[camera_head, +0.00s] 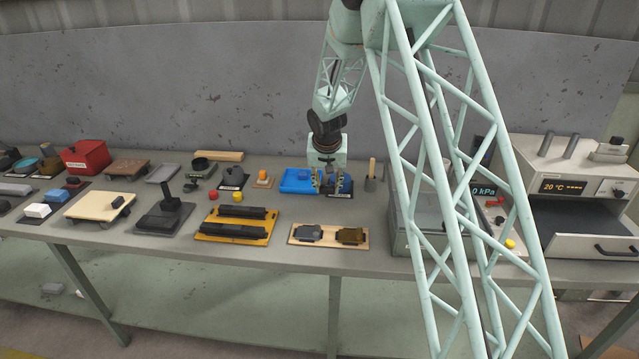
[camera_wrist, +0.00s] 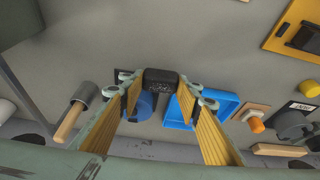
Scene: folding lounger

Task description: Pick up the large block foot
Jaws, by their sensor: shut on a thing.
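My gripper (camera_head: 328,184) is low over the back right part of the bench, at the right end of a blue tray (camera_head: 296,181). In the wrist view my gripper (camera_wrist: 160,88) has its two yellow-padded fingers closed on a small black block (camera_wrist: 160,77), which I take to be the large block foot. The block sits between the fingertips, with its end face showing. In the head view the fingers mostly hide it. I cannot tell whether it is clear of the surface below.
A blue round thing (camera_wrist: 146,104) lies beneath the fingers. A wooden board with two dark parts (camera_head: 329,236) and a yellow tray with black bars (camera_head: 238,225) lie in front. Bare bench separates them.

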